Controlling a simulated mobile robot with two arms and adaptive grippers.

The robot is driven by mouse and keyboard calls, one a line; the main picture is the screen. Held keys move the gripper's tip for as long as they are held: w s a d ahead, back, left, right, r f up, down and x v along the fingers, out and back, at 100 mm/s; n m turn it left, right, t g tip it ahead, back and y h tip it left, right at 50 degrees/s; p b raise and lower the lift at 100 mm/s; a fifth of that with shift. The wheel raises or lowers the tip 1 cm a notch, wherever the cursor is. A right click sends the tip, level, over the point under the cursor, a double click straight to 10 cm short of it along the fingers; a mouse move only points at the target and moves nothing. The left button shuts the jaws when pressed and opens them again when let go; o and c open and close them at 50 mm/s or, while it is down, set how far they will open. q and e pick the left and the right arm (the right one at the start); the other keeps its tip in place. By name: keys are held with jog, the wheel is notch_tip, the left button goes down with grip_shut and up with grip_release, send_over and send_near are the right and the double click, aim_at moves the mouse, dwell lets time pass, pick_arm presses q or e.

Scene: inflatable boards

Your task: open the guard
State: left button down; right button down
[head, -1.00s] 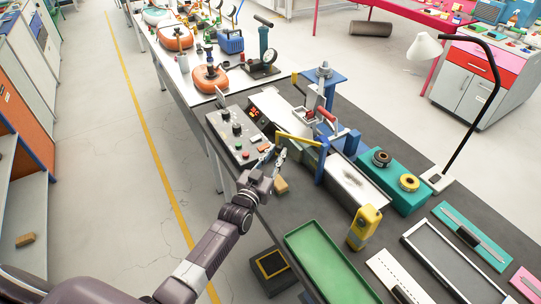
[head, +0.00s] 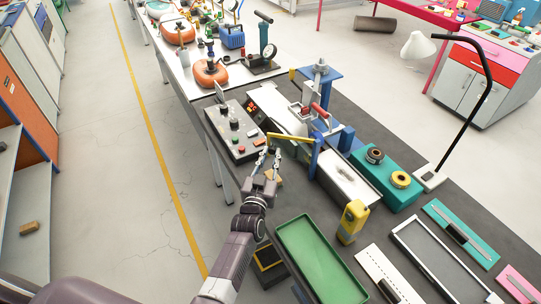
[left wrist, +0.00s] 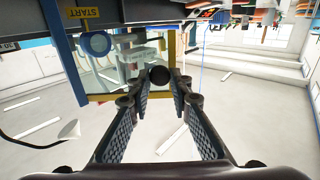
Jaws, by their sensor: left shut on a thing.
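The guard (left wrist: 131,62) is a clear panel with yellow edges. In the head view its yellow top bar (head: 290,138) stands at the front of the blue-framed machine (head: 318,150). A round black knob (left wrist: 160,76) shows against the panel in the left wrist view. My left gripper (left wrist: 161,86) has its fingertips on either side of this knob and is shut on it. In the head view my left gripper (head: 267,158) is beside the near end of the yellow bar. The guard looks closed or nearly so; its hinge cannot be made out. My right gripper is not in view.
A control box (head: 235,130) with buttons sits left of the guard. A yellow device (head: 353,221), a green tray (head: 315,262) and a teal block (head: 385,180) lie to the right. A small tan block (head: 272,176) is close by my gripper. The floor left of the bench is clear.

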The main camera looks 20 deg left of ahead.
pick_arm(q)
jog(key=c, duration=1.7)
grip_release()
jog(key=shift+r, duration=0.1)
jog(key=shift+c, duration=0.2)
jog(key=s, duration=0.7)
jog(key=shift+s+d, duration=0.25)
jog(key=shift+d, duration=0.05)
